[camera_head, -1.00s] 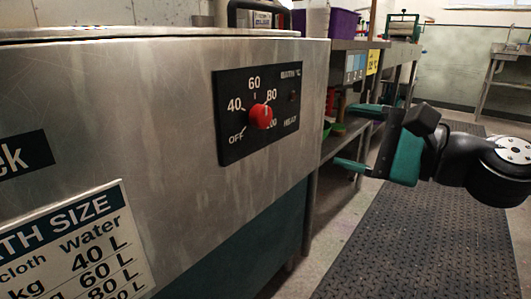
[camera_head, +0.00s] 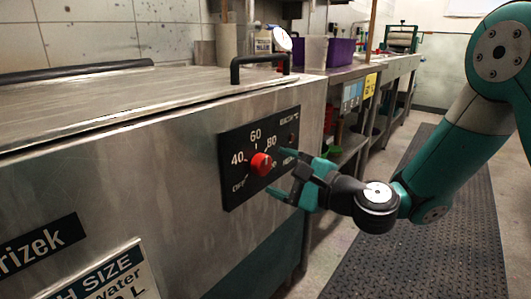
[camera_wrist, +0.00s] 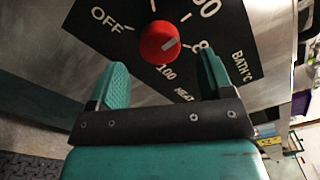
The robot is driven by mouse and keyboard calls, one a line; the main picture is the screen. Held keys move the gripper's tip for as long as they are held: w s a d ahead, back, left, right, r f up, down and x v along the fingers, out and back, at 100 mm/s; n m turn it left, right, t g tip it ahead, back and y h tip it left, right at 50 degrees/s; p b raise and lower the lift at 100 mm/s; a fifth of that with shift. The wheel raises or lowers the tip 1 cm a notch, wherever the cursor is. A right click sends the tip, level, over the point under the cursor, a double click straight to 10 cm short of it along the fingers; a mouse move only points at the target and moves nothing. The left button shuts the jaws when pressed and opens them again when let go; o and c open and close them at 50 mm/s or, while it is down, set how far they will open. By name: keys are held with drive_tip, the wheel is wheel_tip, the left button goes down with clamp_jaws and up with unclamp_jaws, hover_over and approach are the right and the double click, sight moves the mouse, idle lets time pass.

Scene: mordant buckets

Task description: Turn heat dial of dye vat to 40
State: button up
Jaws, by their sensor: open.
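The dye vat (camera_head: 150,150) is a large steel box with a black dial panel (camera_head: 232,195) on its front. The red heat dial (camera_head: 261,163) is a round knob with a white pointer line, marked around with OFF, 40, 60, 80 and 100. In the wrist view the red knob (camera_wrist: 159,42) has its pointer near the 80 mark. My gripper (camera_head: 294,175) is open and empty, just right of and in front of the knob. In the wrist view its fingers (camera_wrist: 162,62) are spread either side of the knob, apparently short of it. The 100 mark is partly hidden in the head view.
The vat's lid has a black handle (camera_head: 258,66). A bath size sign (camera_head: 120,272) is on the vat's front. A steel bench (camera_head: 350,78) with a purple bin (camera_head: 340,52) stands beyond. A black floor mat (camera_head: 400,265) lies clear at right.

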sight(266, 166)
drive_tip(key=shift+p+x, duration=0.3)
drive_tip(key=shift+x, duration=1.85)
drive_tip(key=c, duration=0.9)
drive_tip(key=shift+a, duration=0.1)
